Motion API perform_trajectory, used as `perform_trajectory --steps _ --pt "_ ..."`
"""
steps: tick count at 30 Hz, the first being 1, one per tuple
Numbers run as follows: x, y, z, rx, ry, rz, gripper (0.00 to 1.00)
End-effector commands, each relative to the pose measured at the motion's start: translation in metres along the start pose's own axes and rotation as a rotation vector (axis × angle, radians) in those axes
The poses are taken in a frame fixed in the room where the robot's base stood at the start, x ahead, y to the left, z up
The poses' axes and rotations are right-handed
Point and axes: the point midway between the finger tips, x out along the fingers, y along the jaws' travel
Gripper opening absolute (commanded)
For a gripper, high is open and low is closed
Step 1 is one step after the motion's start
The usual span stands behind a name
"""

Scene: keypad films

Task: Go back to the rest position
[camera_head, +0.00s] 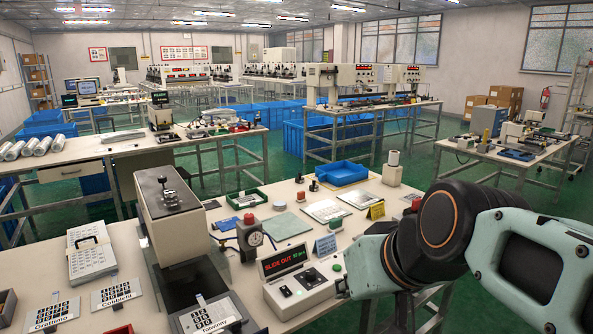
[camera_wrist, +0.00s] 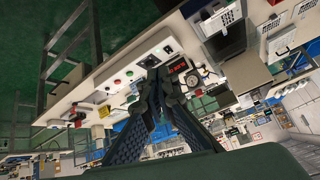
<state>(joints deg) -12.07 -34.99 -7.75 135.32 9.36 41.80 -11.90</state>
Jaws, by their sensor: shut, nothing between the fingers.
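My gripper shows in the wrist view (camera_wrist: 158,78) with its two dark fingers closed together and empty. Its tips lie in front of the control box (camera_head: 303,288), which has a display reading "SLIDE OUT" in red (camera_head: 284,260). In the head view my arm comes in from the right, over the right part of the workbench, and the gripper end is mostly hidden behind it. The wrist view is steeply tilted; the red display shows there too (camera_wrist: 178,66). Whether the fingertips touch the box cannot be told.
A press-like machine (camera_head: 172,225) stands left of the control box. Keypad cards labelled Graphite (camera_head: 48,313), Cobalt (camera_head: 118,294) and a third (camera_head: 210,317) lie at the front.

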Motion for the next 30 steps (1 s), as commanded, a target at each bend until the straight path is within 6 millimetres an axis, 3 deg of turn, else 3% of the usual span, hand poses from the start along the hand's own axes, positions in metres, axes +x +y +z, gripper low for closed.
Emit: perform_trajectory --steps 1,8,9,21,30 --pt "-0.012 0.009 0.015 0.029 -0.034 0.044 0.00" --pt "-0.043 0.045 0.089 0.147 -0.185 0.243 0.00" --pt "-0.051 0.041 0.075 0.140 -0.179 0.229 0.00" --pt "-0.116 0.030 0.021 0.136 -0.176 0.222 0.00" --pt "-0.134 0.027 0.005 0.135 -0.176 0.221 0.00"
